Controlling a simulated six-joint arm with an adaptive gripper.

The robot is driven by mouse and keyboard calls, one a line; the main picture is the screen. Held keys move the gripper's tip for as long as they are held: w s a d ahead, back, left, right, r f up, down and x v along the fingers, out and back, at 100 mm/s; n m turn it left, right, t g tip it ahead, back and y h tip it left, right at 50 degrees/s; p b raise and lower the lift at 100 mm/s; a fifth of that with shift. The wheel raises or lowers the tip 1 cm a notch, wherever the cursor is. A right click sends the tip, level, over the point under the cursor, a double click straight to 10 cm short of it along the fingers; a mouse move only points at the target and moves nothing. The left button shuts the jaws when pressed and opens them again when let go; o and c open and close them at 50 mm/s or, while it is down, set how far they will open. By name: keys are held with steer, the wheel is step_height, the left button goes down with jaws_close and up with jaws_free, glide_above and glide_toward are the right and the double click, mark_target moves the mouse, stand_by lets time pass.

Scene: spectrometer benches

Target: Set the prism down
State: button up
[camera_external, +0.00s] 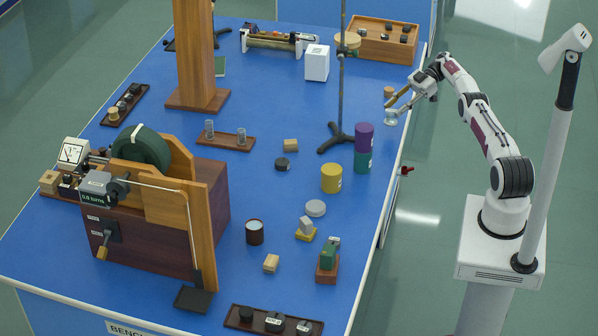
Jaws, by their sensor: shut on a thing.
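My gripper (394,108) is at the right side of the blue bench, reaching in from the right. It is shut on a small pale, whitish piece (391,118), which I take to be the prism. Its exact shape is too small to make out. The piece shows close to the bench's right edge; I cannot tell whether it touches the bench top. A small tan piece (389,91) shows just above the fingers in the picture; I cannot tell if it touches them.
A purple cylinder (364,136) above a teal one (362,162) stands near the gripper, left and nearer. A thin upright rod (341,85) on a dark foot and a white box (317,62) stand farther left. A wooden tray (365,46) is behind. Bare blue bench (285,105) lies left of the rod.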

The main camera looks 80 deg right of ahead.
mark_target(390, 110)
steer(key=shift+w+a+r+g, duration=0.3)
steer(key=shift+w+a+r, duration=0.5)
steer(key=shift+w+r, duration=0.1)
stand_by(1.0)
steer(key=shift+w+a+r+n, duration=0.3)
steer(key=shift+w+a+r, duration=0.25)
steer(key=shift+w+r, duration=0.25)
steer(key=shift+a+r, duration=0.1)
steer(key=shift+w+a+r+n+g+y, duration=0.3)
steer(key=shift+w+a+r+y, duration=0.1)
steer(key=shift+w+a+r, duration=0.55)
stand_by(0.6)
